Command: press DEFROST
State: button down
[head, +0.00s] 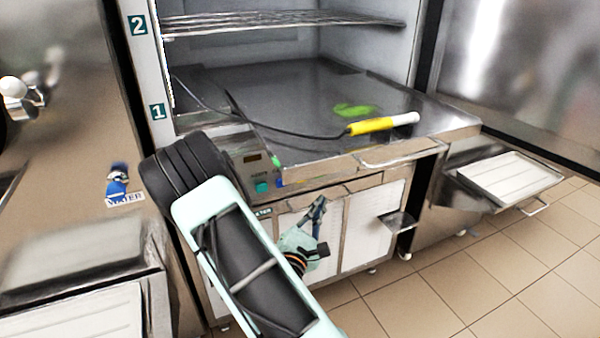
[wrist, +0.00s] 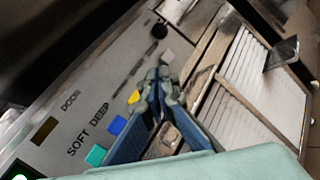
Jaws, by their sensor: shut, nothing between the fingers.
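The control panel (head: 250,160) is on the freezer front, partly hidden by my arm in the head view. In the wrist view the panel (wrist: 60,125) slants across the picture. It carries a teal button (wrist: 96,155) by the word SOFT, a blue button (wrist: 117,124) by DEEP and a yellow button (wrist: 133,97). I cannot read a DEFROST label; the lettering beyond DEEP is too blurred. My gripper (wrist: 163,88) is shut and empty, its tips overlapping the panel's far end in the picture, beside the yellow button. Contact cannot be told. In the head view my gripper (head: 319,203) is before the freezer's lower front.
A steel shelf (head: 300,95) above holds a yellow-and-white probe (head: 385,123) on a black cable. White lower doors (head: 372,225) and a protruding bracket (head: 397,221) are to the right. A white tray (head: 510,178) sticks out farther right. Tiled floor (head: 480,270) is open there.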

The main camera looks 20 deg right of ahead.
dwell(0.3)
jog(key=w, duration=0.8)
jog(key=shift+w+a+b, duration=0.2)
jog(key=shift+w+b, duration=0.2)
jog(key=shift+b, duration=0.05)
dwell(1.1)
jog(key=shift+w, duration=0.4)
jog(key=shift+w, duration=0.5)
dwell(0.9)
jog(key=shift+s, duration=0.9)
jog(key=shift+s, duration=0.15)
jog(key=shift+s+p, duration=0.4)
jog(key=shift+s, duration=2)
